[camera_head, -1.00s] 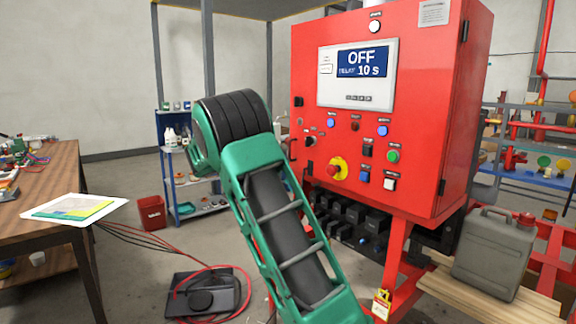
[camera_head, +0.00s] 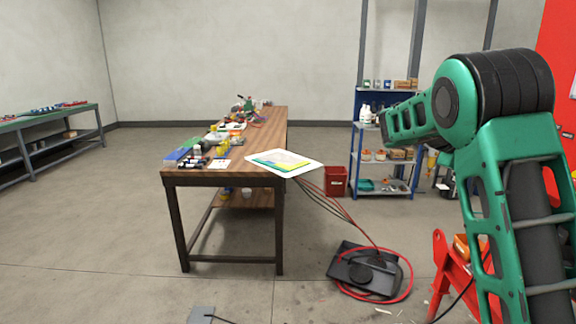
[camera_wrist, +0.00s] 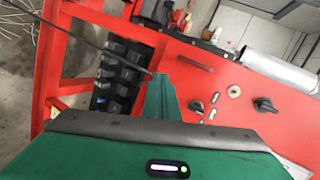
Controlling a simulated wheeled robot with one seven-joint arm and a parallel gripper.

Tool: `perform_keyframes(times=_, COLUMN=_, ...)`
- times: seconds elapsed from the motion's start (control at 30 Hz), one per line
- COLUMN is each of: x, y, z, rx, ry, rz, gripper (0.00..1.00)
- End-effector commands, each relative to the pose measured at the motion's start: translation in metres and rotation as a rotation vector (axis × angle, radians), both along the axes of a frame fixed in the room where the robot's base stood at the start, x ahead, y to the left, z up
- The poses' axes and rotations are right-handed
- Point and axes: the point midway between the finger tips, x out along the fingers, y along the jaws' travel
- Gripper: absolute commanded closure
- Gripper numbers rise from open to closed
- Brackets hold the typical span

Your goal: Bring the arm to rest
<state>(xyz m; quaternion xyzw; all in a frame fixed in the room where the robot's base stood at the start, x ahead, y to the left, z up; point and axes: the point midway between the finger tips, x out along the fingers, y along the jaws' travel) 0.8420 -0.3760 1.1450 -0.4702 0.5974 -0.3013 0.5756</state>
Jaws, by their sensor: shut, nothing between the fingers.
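My green arm stands at the right of the head view, raised, with its bend near the top and a short green part pointing left. My gripper shows in the wrist view as a green tapered tip (camera_wrist: 160,100) beyond the green wrist housing; its fingers are together and nothing is held. The red cabinet (camera_wrist: 219,100) lies beyond the tip in the wrist view, tilted, with dark knobs on its face. Whether the tip touches it cannot be told. Only a strip of the cabinet (camera_head: 556,38) shows at the right edge of the head view.
A wooden workbench (camera_head: 228,178) with tools and a white sheet (camera_head: 258,168) stands ahead. A blue shelf (camera_head: 384,190), a red bin (camera_head: 335,181) and a black device (camera_head: 352,274) with a red hose lie right of it. The left floor is mostly clear.

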Motion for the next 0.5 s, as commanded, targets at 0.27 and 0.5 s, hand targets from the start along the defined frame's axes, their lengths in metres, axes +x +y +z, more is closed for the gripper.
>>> perform_keyframes(times=0.27, x=-0.101, y=-0.008, z=-0.044, rx=0.268, ry=0.468, rz=0.289, gripper=1.00)
perform_keyframes(times=0.5, x=-0.194, y=0.027, z=-0.084, rx=0.451, ry=0.817, rz=0.686, gripper=1.00)
